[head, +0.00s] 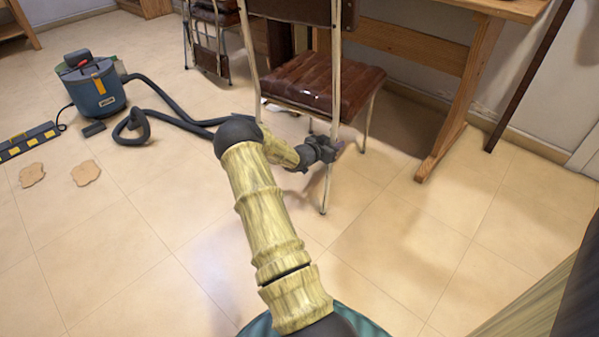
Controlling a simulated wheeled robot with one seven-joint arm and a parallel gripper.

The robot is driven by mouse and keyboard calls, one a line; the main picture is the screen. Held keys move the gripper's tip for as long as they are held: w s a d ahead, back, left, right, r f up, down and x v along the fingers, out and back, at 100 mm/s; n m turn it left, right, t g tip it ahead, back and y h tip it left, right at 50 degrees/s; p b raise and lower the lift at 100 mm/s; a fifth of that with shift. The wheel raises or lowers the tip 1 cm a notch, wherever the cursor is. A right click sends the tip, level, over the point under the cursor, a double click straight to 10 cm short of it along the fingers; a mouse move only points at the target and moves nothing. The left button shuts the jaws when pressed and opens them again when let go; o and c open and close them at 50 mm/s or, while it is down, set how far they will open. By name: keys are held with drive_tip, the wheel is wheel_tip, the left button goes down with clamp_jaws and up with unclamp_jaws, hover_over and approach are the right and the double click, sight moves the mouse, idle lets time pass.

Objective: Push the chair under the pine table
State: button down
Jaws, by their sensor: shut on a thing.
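The chair (318,84) has a shiny dark brown seat, a dark backrest at the top edge of the head view and pale metal legs. It stands upright, its back toward me and its seat partly in front of the table's lower board. The pine table (462,92) is at the upper right, with a slanted wooden leg and foot right of the chair. Its top is mostly cut off by the frame. My gripper (331,152) is shut on the chair's near right leg, below seat level. My arm hides part of the chair's left side near the floor.
A blue-grey vacuum cleaner (95,88) stands at left, its dark hose (165,112) running toward my arm. A second chair (212,42) stands behind. A yellow-marked black strip (28,142) and two tan flat pieces (86,173) lie left. The front floor is clear.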

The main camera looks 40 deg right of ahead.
drive_tip(key=shift+w+d+r, duration=0.15)
drive_tip(key=shift+d, duration=0.45)
drive_tip(key=shift+w+d+r, duration=0.1)
drive_tip(key=shift+d, duration=0.45)
drive_tip(key=c, duration=1)
unclamp_jaws()
drive_tip(key=shift+f, duration=0.1)
drive_tip(key=shift+s+a, duration=0.1)
drive_tip(key=a+p, duration=0.4)
drive_tip(key=a, duration=0.6)
drive_tip(key=shift+f, duration=0.15)
drive_tip(key=shift+s, duration=0.2)
